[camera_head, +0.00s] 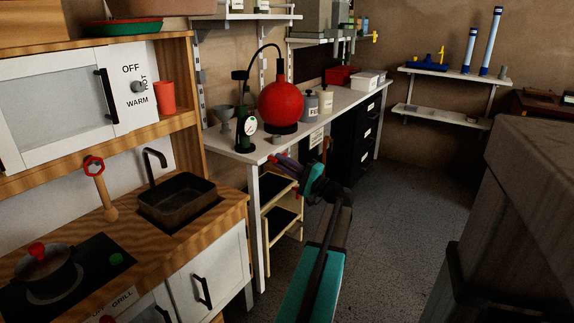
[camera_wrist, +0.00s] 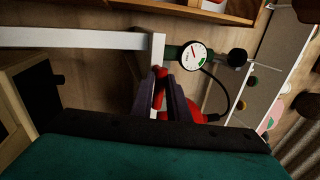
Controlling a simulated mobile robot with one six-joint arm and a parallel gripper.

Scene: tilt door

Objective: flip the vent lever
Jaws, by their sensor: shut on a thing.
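A dark green pump (camera_head: 245,140) with a round white gauge (camera_head: 249,125) stands at the front end of the white bench. In the wrist view the gauge (camera_wrist: 193,56) is just beyond the fingertips, with a black knob (camera_wrist: 237,57) to its right. My gripper (camera_head: 282,161) is beside the bench's front edge, below and right of the gauge. In the wrist view my gripper (camera_wrist: 164,73) has its fingers closed about a narrow red piece (camera_wrist: 160,88), which appears to be the vent lever. The fingers hide part of it. Its joint to the pump is unclear.
A red sphere (camera_head: 281,101) on a black base stands behind the pump, with a black hose arching over it. The wooden play kitchen (camera_head: 226,206) is at left. A yellow step stool (camera_head: 267,224) is under the bench. Grey floor (camera_head: 391,218) is free at right.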

